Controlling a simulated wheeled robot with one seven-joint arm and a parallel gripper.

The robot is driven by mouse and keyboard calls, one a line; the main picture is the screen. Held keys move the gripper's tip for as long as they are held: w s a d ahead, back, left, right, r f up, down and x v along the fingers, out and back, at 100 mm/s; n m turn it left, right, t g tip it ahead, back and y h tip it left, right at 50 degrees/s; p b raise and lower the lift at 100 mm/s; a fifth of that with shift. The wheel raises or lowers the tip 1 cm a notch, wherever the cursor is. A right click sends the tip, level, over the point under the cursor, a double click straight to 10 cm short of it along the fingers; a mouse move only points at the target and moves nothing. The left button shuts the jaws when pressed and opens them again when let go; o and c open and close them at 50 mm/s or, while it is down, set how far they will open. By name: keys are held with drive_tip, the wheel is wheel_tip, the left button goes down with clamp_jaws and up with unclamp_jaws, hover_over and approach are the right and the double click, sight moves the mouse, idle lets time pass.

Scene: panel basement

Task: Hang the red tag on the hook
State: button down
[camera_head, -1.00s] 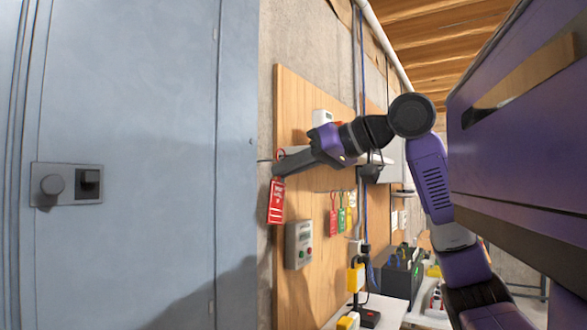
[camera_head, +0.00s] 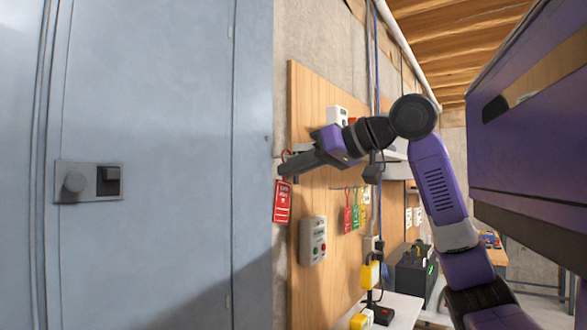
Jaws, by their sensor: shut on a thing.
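The red tag (camera_head: 283,201) hangs below my gripper (camera_head: 284,170), with its red loop at the fingertips. My gripper is shut on the tag and points left, in front of the left edge of the wooden board (camera_head: 297,270). No free hook can be made out.
A blue-grey metal cabinet (camera_head: 160,250) with a knob and latch plate (camera_head: 88,182) fills the left. A grey box with buttons (camera_head: 313,240) is on the board below my gripper. A yellow padlock-like item (camera_head: 370,272) and a white bench (camera_head: 400,306) are lower right.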

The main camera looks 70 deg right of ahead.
drive_tip(key=c, duration=1.5)
unclamp_jaws()
drive_tip(key=shift+b+v, duration=0.8)
drive_tip(key=shift+v, duration=3.1)
drive_tip(key=shift+s+f, duration=0.1)
drive_tip(key=shift+s, duration=0.05)
